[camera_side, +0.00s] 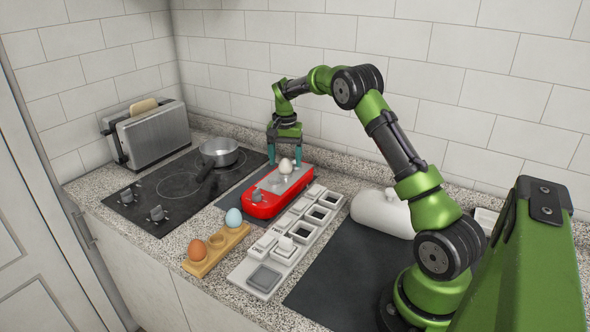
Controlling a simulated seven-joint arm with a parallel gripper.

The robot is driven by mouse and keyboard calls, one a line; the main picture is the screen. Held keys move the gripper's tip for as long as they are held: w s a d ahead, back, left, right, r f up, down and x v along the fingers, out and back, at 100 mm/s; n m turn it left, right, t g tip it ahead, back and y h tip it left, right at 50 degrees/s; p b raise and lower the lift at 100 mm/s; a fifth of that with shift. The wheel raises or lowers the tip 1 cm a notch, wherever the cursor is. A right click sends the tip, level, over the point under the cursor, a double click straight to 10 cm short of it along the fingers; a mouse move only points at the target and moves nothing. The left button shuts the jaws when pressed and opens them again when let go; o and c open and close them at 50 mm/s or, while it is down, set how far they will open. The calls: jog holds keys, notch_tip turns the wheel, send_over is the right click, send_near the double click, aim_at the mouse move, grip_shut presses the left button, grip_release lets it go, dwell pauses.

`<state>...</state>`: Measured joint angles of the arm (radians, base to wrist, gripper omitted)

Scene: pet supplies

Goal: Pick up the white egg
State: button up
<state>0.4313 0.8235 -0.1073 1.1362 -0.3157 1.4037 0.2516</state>
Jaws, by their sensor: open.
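The white egg (285,166) sits upright on top of the red device with a light metal top (262,205), which looks like a kitchen scale. My gripper (285,161) points down over the egg, with its teal fingers open. In this view one finger is on each side of the egg, with gaps visible. I cannot tell from this single angle whether the fingers are level with the egg in depth.
A white compartment tray (245,270) lies beside the red device. A pan (219,152) stands on the black cooktop (150,190), near a toaster (151,134). A white rounded container (380,213) is at right.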

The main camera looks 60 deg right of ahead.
notch_tip(320, 180, down, 2)
jog(key=shift+f, duration=0.1)
jog(key=c, duration=1.2)
jog(key=shift+o, duration=0.2)
